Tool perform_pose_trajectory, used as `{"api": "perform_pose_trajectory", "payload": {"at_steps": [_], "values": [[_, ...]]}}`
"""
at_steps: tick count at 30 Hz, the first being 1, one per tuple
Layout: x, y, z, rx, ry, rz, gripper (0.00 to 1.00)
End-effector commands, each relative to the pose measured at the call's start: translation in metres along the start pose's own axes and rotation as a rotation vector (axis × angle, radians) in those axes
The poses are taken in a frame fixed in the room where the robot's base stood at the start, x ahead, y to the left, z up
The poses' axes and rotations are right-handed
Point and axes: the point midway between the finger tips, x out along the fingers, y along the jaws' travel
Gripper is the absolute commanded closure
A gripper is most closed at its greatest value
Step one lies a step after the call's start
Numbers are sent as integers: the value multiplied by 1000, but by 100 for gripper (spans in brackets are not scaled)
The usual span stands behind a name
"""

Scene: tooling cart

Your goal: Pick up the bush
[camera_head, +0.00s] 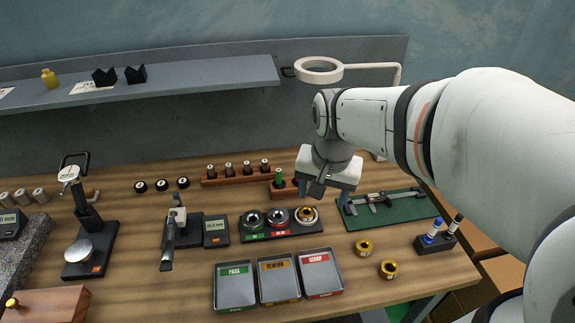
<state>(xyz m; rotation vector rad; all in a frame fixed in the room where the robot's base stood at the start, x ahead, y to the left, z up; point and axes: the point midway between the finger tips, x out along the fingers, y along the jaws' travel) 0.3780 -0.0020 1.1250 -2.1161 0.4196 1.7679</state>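Two small brass bushes with centre holes sit on the wooden table at the right: one bush (364,246) just below the green mat, the other bush (388,268) a little nearer and to the right. My gripper (321,195) hangs over the back of the table, to the left of and behind both bushes, apart from them. Its two bluish fingertips stand wide apart, with nothing visibly held between them. The gripper's body hides part of the table behind it.
A black holder with ring gauges (279,234) lies left of the bushes. Three trays, green (235,305), yellow (278,283) and red (319,276), stand in front. A magnifier lamp (319,64) stands behind.

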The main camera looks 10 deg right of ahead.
Motion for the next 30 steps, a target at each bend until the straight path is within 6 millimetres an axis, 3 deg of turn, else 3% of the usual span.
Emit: {"api": "perform_pose_trajectory", "payload": {"at_steps": [1,6,12,18,30], "values": [[21,-6,-12,82,-26,14,38],[68,-24,-51,373,-82,61,38],[114,-37,-81,623,-117,112,38],[133,-41,-90,716,-127,133,38],[178,-37,-81,718,-130,137,38]]}}
